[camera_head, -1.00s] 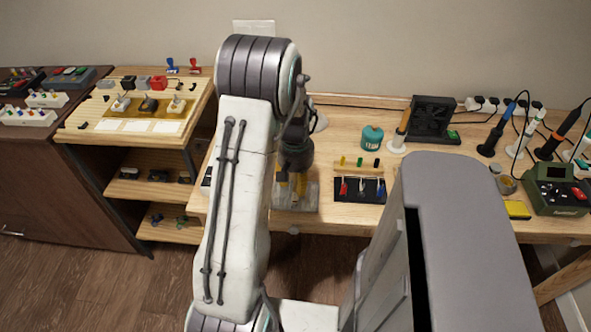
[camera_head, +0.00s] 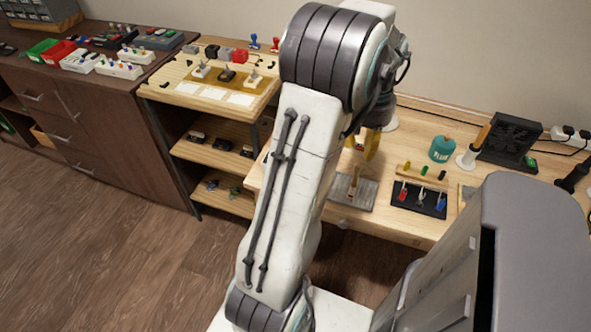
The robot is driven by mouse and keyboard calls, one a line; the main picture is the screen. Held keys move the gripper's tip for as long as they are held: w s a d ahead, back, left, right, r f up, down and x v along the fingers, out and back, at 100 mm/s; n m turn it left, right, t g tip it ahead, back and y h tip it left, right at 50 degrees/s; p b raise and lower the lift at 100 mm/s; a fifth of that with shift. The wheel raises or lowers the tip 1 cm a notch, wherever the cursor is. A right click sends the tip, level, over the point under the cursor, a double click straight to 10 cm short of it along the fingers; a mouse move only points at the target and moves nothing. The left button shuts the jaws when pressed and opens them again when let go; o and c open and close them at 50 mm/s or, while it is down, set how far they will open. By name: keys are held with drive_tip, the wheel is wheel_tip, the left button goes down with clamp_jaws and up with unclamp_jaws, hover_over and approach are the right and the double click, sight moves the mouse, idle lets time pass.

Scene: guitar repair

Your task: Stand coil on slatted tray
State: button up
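My gripper (camera_head: 365,145) has yellow fingers and hangs over the workbench, just behind a flat grey tray (camera_head: 362,203). My arm covers part of the gripper, so I cannot tell its opening or whether it holds anything. The grey tray lies near the bench's front edge, and a small upright brownish piece (camera_head: 354,184) shows on it. I cannot tell whether this tray is the slatted one. I cannot make out the coil for sure; my arm hides part of the bench.
Right of the grey tray are a black tray (camera_head: 402,207) with red, white and blue-handled pieces, a wooden peg rack (camera_head: 411,171), a teal flux jar (camera_head: 442,149) and a black fan unit (camera_head: 510,140). A wooden shelf unit (camera_head: 165,95) and dark cabinet (camera_head: 120,130) stand left.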

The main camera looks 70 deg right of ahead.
drive_tip(key=w+a+r+n+t+h, duration=0.1)
drive_tip(key=w+a+r+n, duration=0.25)
drive_tip(key=w+a, duration=0.65)
drive_tip(key=w+a+r+n, duration=0.2)
drive_tip(key=w+a+n, duration=0.4)
drive_tip(key=w, duration=0.7)
drive_tip(key=s+a+n+t+y, duration=0.1)
drive_tip(key=a+n, duration=0.6)
drive_tip(key=a, duration=1.7)
drive_tip(key=shift+s+f+n+t, duration=0.35)
drive_tip(key=shift+s+t, duration=0.1)
drive_tip(key=shift+t, duration=0.15)
drive_tip(key=shift+r, duration=0.15)
wheel_tip(320, 180, up, 5)
drive_tip(key=p, duration=0.4)
drive_tip(key=shift+d+p, duration=0.15)
drive_tip(key=shift+p, duration=0.15)
